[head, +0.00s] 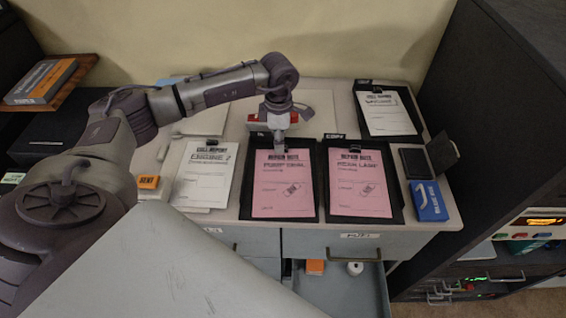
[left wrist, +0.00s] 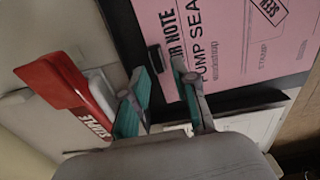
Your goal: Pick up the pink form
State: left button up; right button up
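Two pink forms lie on dark clipboards on the counter. The one headed "PUMP SEAL" (head: 283,190) is left of the other pink form (head: 358,186), whose second word looks like "LAMP". My left gripper (head: 279,146) points down at the top edge of the pump seal form. In the left wrist view the pump seal form (left wrist: 230,45) fills the upper right, with a stamp mark printed on it. My left gripper's teal-padded fingers (left wrist: 163,70) are apart near its heading, beside a small dark clip (left wrist: 155,58). Contact with the paper cannot be told. My right gripper is not in view.
A white call report (head: 206,172) lies left of the pink forms, another white sheet (head: 386,113) behind right. A red-topped stapler-like object (left wrist: 65,85) is beside my left fingers. A blue box (head: 428,201) and ink pad (head: 416,163) stand right. A drawer (head: 345,290) is open below.

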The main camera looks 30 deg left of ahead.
pick_arm(q)
jog(key=shift+f, duration=0.9)
jog(key=shift+c, duration=0.3)
grip_shut()
jog(key=shift+r, duration=0.1)
